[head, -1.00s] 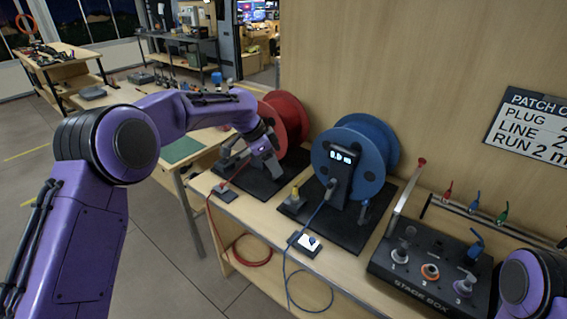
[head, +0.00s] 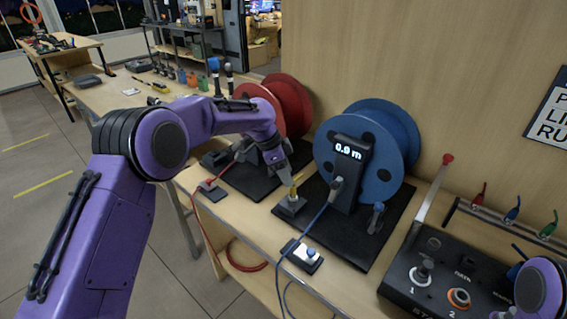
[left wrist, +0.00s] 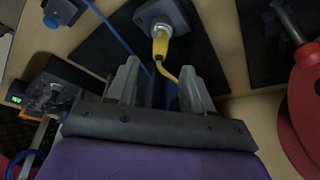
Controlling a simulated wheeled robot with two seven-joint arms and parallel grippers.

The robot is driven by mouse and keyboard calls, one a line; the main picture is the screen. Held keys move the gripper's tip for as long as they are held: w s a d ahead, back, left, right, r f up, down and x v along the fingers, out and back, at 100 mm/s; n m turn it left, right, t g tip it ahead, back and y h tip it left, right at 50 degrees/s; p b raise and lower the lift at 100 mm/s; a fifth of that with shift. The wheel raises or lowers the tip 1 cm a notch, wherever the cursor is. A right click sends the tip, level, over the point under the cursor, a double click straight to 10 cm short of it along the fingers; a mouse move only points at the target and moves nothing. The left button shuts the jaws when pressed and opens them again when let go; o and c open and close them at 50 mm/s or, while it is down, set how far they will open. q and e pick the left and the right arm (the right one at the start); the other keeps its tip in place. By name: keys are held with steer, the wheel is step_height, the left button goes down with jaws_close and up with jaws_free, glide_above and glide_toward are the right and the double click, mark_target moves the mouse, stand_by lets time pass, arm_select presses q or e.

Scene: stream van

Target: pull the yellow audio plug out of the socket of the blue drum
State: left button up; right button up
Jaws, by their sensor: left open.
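The yellow audio plug (head: 295,190) stands in a small grey socket block (head: 290,206) at the left front of the blue drum (head: 372,160). In the left wrist view the yellow plug (left wrist: 160,45) sits in the round socket (left wrist: 160,14), with a yellow cable (left wrist: 169,73) trailing from it toward my fingers. My left gripper (head: 288,176) is open beside the plug. In the left wrist view my left gripper (left wrist: 160,66) has its fingers spread, with the plug just beyond the tips, in line with the gap.
The red drum (head: 290,105) stands left of the blue drum. A blue cable (head: 318,218) runs from the blue drum's display post (head: 347,170) toward a switch box (head: 302,256). A black stage box (head: 430,275) with a tall lever stands at the right.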

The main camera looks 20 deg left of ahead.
mark_target(293, 187)
arm_select(q)
steer(key=p+x, duration=0.1)
steer(key=x, duration=0.5)
steer(key=shift+d+f, duration=0.1)
steer(key=shift+f, duration=0.1)
steer(key=shift+r, duration=0.15)
jaws_close()
